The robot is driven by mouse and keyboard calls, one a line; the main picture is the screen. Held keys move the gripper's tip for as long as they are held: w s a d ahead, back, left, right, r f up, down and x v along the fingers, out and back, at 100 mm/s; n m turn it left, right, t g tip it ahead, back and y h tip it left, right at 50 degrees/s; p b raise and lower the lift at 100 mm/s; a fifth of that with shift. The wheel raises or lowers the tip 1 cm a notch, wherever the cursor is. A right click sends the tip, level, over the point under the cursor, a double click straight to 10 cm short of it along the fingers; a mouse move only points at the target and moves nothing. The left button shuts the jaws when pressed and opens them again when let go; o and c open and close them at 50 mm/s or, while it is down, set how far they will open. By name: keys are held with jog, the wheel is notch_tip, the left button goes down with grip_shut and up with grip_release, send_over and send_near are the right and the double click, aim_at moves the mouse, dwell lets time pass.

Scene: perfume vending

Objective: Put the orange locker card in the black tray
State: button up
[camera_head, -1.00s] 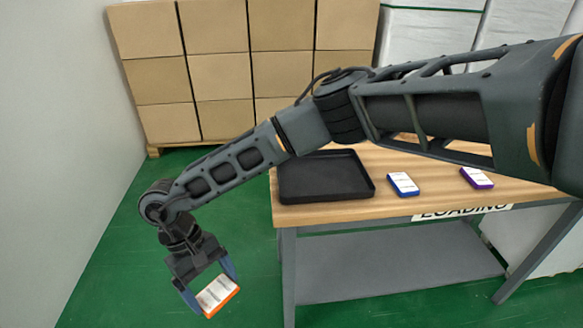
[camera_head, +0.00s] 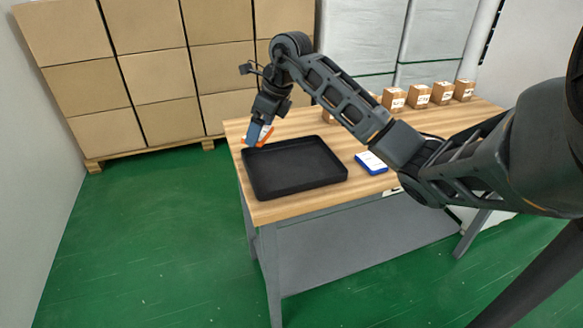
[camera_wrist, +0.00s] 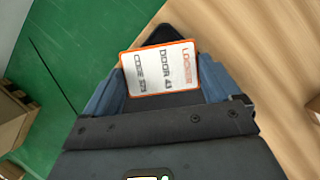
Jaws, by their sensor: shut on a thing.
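The orange locker card (camera_wrist: 160,69) has a white face with printed text and an orange border. My gripper (camera_head: 260,133) is shut on it, with one blue finger at each side of the card in the wrist view. In the head view the card (camera_head: 266,136) shows partly behind a finger, at the back left corner of the black tray (camera_head: 300,188). The black tray is empty and lies on the wooden table. In the wrist view a dark corner of the tray (camera_wrist: 158,34) shows beyond the card. The gap between card and tray cannot be judged.
A blue-edged card (camera_head: 371,162) lies on the table (camera_head: 235,131) right of the tray. Several small labelled boxes (camera_head: 419,94) stand along the back of the table. Large stacked cartons (camera_head: 130,75) stand behind. Green floor (camera_head: 150,230) is open at left.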

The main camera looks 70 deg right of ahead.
jog(key=s+d+r+m+g+h, duration=0.1)
jog(key=s+d+r+m+h, duration=0.25)
jog(key=s+d+m, duration=0.85)
jog(key=n+p, duration=0.1)
jog(key=n, duration=0.1)
send_over(291, 166)
jog(key=s, duration=0.1)
jog(key=shift+g, duration=0.4)
jog(key=f, duration=0.5)
jog(key=a+f, duration=0.1)
jog(key=f, duration=0.1)
jog(key=shift+f, duration=2.15)
jog(key=shift+f, duration=0.1)
jog(key=shift+f, duration=0.15)
jog(key=o, duration=0.7)
jog(key=shift+o, duration=0.2)
